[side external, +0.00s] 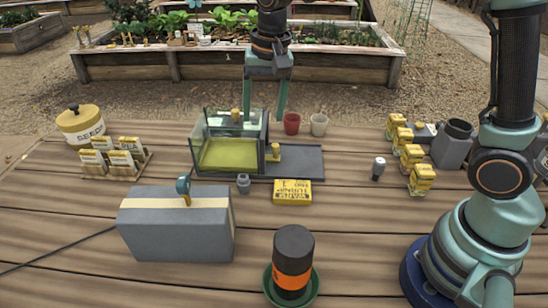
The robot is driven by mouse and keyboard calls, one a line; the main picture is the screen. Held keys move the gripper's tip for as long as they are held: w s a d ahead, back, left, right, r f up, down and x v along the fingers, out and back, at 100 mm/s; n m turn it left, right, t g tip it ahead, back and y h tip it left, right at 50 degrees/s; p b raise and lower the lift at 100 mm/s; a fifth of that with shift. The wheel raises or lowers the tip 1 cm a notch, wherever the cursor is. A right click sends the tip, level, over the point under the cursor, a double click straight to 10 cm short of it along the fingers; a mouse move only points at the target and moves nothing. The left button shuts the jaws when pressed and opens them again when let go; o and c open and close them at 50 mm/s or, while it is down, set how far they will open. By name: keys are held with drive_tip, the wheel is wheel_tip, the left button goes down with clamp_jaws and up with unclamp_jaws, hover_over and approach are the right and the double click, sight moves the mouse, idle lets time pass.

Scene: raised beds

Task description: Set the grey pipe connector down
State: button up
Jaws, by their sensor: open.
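A small grey ribbed cylinder (243,184), which looks like the grey pipe connector, stands on the wooden table just in front of the glass tank (230,168). My gripper (264,114) hangs from above at the back of the table, by the tank's right end. Its two fingers are spread apart with nothing seen between them. The grey cylinder is nearer the camera than the gripper and apart from it. How high the fingertips are above the table is hard to tell.
A dark flat tray (300,162) adjoins the tank. Red (292,123) and beige (319,124) pots stand behind it. A larger grey fitting (450,148) stands right.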

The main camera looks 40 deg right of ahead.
drive_tip(key=s+d+r+n+t, duration=0.2)
drive_tip(key=s+d+n, duration=0.1)
drive_tip(key=s, duration=0.4)
drive_tip(key=s+d+r+n+t, duration=0.2)
drive_tip(key=s+d+n, duration=0.1)
drive_tip(key=s+d, duration=0.3)
drive_tip(key=shift+s+r+n, duration=0.25)
drive_tip(key=shift+s+n, duration=0.05)
drive_tip(key=shift+s, duration=0.3)
idle(0.3)
